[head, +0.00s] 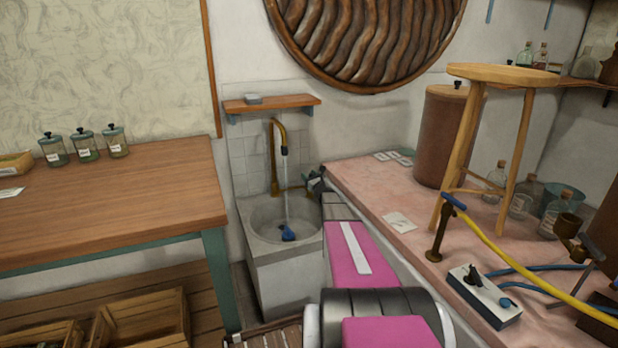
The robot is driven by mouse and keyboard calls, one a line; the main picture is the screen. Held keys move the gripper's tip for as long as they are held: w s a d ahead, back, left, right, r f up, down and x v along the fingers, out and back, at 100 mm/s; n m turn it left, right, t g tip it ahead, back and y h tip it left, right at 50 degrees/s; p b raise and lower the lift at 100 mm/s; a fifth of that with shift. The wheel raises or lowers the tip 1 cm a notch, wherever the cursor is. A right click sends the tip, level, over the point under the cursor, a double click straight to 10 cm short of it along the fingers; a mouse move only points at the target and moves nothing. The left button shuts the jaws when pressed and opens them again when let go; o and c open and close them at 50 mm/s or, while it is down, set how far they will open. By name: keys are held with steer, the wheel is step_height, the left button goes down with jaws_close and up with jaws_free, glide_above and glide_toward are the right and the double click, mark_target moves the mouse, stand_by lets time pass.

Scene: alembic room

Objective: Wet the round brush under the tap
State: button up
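The brass tap (279,142) curves over a grey stone sink (262,243) in the corner. A thin pale stream of water falls from its spout into the basin. A small blue and dark object (288,233) sits low in the basin where the stream ends; it may be the round brush, but it is too small to tell. My gripper (316,182) is at the right side of the sink, right of the stream and above the blue object. It is small and dark, and its fingers are not clear. I cannot see whether it holds anything.
A wooden shelf (272,103) hangs above the tap. A wooden table (110,204) with several jars stands left of the sink. A pink counter (368,187) on the right bears a wooden stool (486,72), bottles and a yellow hose (520,265). My arm crosses the counter's front edge.

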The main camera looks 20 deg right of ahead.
steer(key=shift+s, duration=0.1)
steer(key=v, duration=1)
steer(key=shift+s, duration=0.3)
steer(key=shift+d+f, duration=0.1)
